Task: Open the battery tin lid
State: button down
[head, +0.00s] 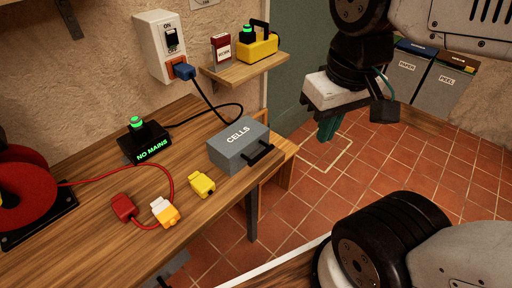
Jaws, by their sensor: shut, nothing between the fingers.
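The battery tin (231,151) is a grey box marked "CELLS" on its lid (238,133). It stands near the right end of the wooden workbench. The lid appears closed. A black handle (259,154) sticks out on the tin's right side. My gripper (325,128) is up and to the right of the tin, apart from it, over the tiled floor beyond the bench's end. Its green fingers point down and are shut with nothing between them.
On the bench (90,251) are a black "NO MAINS" box (144,147), a yellow connector (202,185), a white-orange plug (165,212), a red connector (124,207) and a red cable reel (25,190). A shelf (245,74) holds a yellow device (258,47). Open floor lies right.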

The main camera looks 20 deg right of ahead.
aim_at(234, 145)
jog(key=z, duration=1.55)
jog(key=k, duration=0.85)
jog(key=u, duration=1.65)
